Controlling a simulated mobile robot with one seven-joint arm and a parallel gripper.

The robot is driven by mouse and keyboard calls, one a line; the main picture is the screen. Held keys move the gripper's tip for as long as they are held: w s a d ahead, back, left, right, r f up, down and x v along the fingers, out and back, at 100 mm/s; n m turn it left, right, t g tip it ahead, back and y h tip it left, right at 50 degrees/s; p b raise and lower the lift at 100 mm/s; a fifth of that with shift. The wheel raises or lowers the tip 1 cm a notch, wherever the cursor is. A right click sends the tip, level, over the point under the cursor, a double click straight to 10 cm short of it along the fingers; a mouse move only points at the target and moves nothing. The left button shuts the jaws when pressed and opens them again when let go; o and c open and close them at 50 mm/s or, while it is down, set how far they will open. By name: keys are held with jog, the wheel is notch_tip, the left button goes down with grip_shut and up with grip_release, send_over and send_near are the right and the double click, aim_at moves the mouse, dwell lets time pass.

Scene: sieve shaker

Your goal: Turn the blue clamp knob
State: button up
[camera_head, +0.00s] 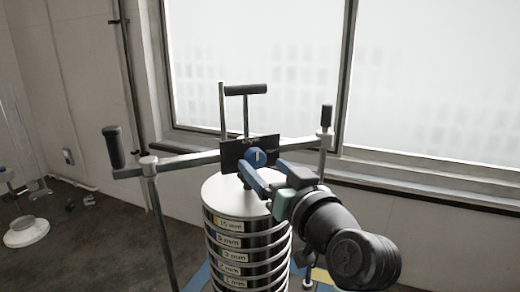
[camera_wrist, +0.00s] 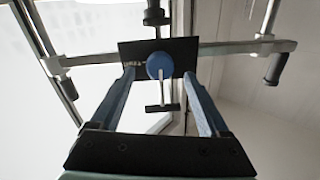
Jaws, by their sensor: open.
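The blue clamp knob (camera_head: 257,157) is round with a small white mark and sits on the front of a dark plate (camera_head: 236,155) on the shaker's crossbar. In the wrist view the knob (camera_wrist: 160,66) lies between my two blue fingertips. My gripper (camera_head: 254,172) reaches up to the knob from the lower right in the head view. Its jaws are open, and in the wrist view (camera_wrist: 158,76) a gap shows on each side of the knob. I cannot tell how far the tips reach past the knob's face. Part of the knob's lower edge is hidden by a finger in the head view.
A stack of sieves with size labels (camera_head: 231,241) stands below the crossbar (camera_head: 185,160). A black T-handle (camera_head: 246,89) rises behind the plate. Black grips (camera_head: 114,146) and (camera_head: 326,116) stand at the bar's ends. A window (camera_head: 260,60) is behind.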

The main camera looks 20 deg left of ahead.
aim_at(258, 161)
jog(key=shift+p+x, duration=0.45)
jog(key=shift+x, duration=1.15)
grip_shut()
